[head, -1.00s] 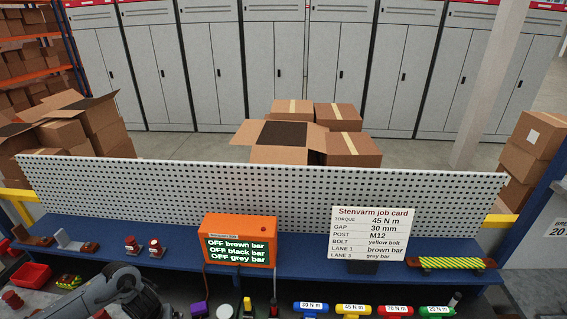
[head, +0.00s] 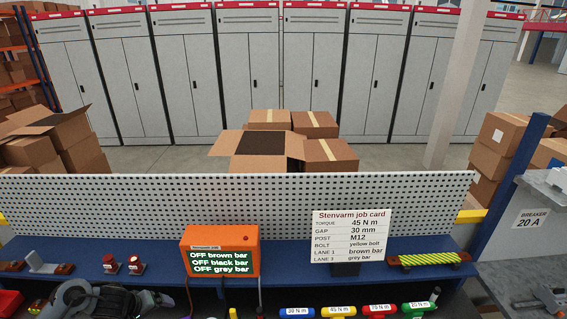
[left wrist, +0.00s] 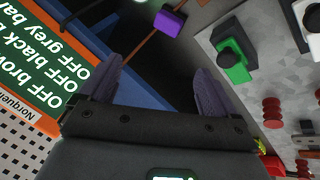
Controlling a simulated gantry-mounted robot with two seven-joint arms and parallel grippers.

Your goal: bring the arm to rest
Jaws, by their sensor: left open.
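My left arm (head: 90,300) shows at the bottom left of the head view, low in front of the blue bench shelf. Its gripper cannot be made out clearly there. In the left wrist view my left gripper (left wrist: 156,82) has its two dark fingers spread wide with nothing between them. The orange display box (left wrist: 50,75) is close by on the left of that view, and it stands on the shelf in the head view (head: 220,236). A purple block (left wrist: 166,23) lies beyond the fingers. My right gripper is not in view.
A white pegboard (head: 250,195) runs behind the shelf. The job card (head: 350,235) and a yellow-black striped bar (head: 430,259) stand on the right. Coloured torque tools (head: 338,311) line the front edge. A green block (left wrist: 232,65) and red ribbed posts (left wrist: 272,112) are near the gripper.

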